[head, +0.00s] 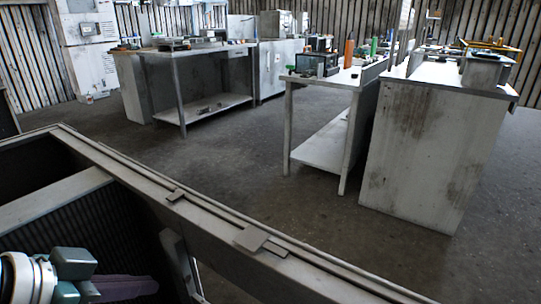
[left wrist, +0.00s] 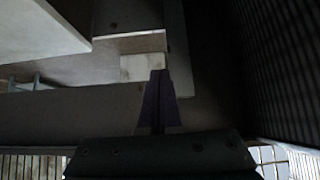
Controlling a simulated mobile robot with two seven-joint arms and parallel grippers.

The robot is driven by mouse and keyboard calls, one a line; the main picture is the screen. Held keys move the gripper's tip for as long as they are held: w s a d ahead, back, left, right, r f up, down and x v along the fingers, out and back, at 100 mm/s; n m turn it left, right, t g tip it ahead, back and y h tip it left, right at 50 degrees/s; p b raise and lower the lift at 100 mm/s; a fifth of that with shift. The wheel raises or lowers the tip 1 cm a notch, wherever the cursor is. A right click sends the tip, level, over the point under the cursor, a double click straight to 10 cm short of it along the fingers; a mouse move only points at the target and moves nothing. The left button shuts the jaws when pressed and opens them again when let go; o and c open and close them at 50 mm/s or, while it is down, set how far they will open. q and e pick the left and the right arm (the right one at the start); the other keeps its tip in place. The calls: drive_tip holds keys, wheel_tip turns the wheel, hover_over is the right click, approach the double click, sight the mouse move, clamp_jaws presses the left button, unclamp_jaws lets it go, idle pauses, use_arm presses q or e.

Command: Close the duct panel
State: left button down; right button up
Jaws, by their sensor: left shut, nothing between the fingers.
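A large grey metal housing (head: 160,190) fills the lower left of the head view, with dark openings and ribbed inner walls. My left gripper (head: 150,287) is low inside the opening, its purple fingers pointing right. A pale upright plate (head: 178,262) stands just right of the fingertips; I cannot tell whether it is the duct panel. In the left wrist view the shut, empty fingers (left wrist: 158,75) point at a small pale block (left wrist: 142,67) below a plate edge (left wrist: 130,43). Whether they touch is unclear. My right gripper is not in view.
The housing's long rim (head: 210,206) with small raised plates runs diagonally past my arm. A ribbed wall (left wrist: 285,60) is close on the right in the left wrist view. Workbenches (head: 325,145) and a cabinet (head: 425,150) stand beyond open floor (head: 240,150).

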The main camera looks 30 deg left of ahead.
use_arm(q)
drive_tip(key=s+f+b+x, duration=0.2)
drive_tip(key=b+x, duration=0.4)
drive_tip(key=x, duration=0.6)
drive_tip(key=shift+a, duration=0.1)
